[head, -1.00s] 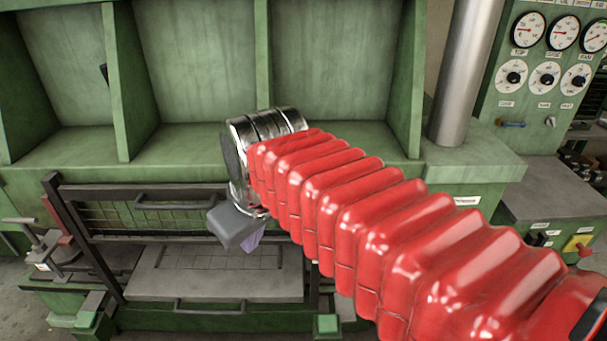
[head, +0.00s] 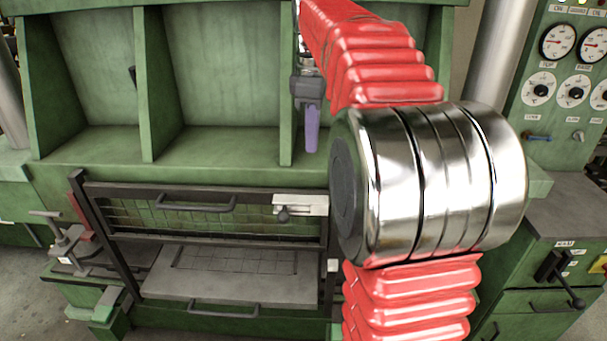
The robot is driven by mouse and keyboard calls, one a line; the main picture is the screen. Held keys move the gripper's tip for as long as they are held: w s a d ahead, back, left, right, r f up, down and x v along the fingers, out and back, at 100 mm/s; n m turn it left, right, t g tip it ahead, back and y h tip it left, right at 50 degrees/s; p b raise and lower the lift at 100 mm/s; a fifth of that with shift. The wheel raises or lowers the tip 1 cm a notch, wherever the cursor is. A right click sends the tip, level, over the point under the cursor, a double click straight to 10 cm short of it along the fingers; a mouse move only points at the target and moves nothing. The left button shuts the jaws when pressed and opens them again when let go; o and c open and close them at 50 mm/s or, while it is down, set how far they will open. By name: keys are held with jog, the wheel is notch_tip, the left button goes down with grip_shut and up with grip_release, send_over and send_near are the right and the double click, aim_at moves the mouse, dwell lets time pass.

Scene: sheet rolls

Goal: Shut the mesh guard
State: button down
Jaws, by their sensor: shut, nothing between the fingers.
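The mesh guard (head: 150,219) is a dark-framed wire mesh panel with a bar handle (head: 195,203), across the upper part of the green press opening. Below it a grey plate (head: 230,288) with a slotted grid shows uncovered, with its own handle (head: 222,311). A pale latch plate with a dark knob (head: 299,205) sits at the guard's upper right. My gripper (head: 311,140) is shut and empty, its purplish fingers pointing down in front of the green shelf divider, above the latch and apart from the guard. My arm's large elbow hides what is right of the guard.
Green upright partitions (head: 146,80) stand above the press. A clamp-like fitting (head: 65,245) is at the left. Dials (head: 558,42) and a black lever (head: 565,280) are at the right. The space before the guard's left part looks clear.

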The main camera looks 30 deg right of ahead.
jog(key=n, duration=0.2)
send_over(324, 192)
jog(key=shift+w+f+g, duration=0.1)
jog(key=shift+g, duration=0.3)
jog(key=shift+f, duration=0.1)
notch_tip(324, 192, down, 14)
jog(key=shift+r, duration=0.1)
dwell(0.4)
